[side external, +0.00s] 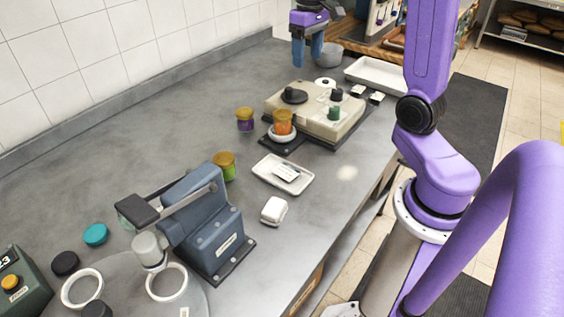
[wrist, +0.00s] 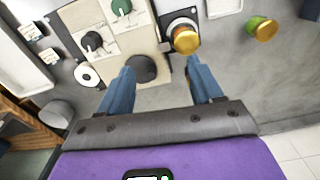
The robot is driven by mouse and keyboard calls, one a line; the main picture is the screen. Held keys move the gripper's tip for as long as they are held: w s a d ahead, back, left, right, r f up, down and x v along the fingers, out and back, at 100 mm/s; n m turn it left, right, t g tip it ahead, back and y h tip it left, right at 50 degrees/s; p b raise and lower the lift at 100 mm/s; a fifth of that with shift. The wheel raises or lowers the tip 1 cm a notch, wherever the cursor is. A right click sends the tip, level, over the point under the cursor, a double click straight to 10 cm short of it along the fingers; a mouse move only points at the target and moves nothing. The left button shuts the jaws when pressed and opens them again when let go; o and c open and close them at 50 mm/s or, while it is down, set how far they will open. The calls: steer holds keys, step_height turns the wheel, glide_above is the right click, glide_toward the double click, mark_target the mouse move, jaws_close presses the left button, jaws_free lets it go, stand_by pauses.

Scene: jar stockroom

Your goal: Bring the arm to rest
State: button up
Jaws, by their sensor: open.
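My gripper (side external: 307,52) is raised over the far end of the grey counter (side external: 160,130) in the side view, behind the beige knob panel (side external: 345,125). In the wrist view my gripper (wrist: 160,68) has its two blue fingers apart with nothing held between them. The panel (wrist: 70,15) lies beyond the fingertips, with a black knob (wrist: 142,68) showing between them. An orange jar with a gold lid (side external: 283,121) stands upright on a round white plate in front of the panel. It also shows near the right finger in the wrist view (wrist: 186,40).
A purple jar (side external: 245,120) and a green jar (side external: 224,166) stand on the counter. A small white tray (side external: 283,174) and a white block (side external: 274,210) lie nearer. A blue-grey lever press (side external: 210,225) stands in front. A larger white tray (side external: 377,75) lies behind the panel.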

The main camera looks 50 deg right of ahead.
steer(key=s+a+f+n, duration=0.1)
steer(key=s+a+n, duration=0.25)
steer(key=a, duration=0.55)
steer(key=s+a+f+n, duration=0.3)
steer(key=s+a+n, duration=0.2)
steer(key=s, duration=0.5)
steer(key=s+a+f+n, duration=0.2)
steer(key=s+a+n, duration=0.3)
steer(key=s, duration=0.6)
steer(key=shift+a+f, duration=0.4)
steer(key=shift+a, duration=0.2)
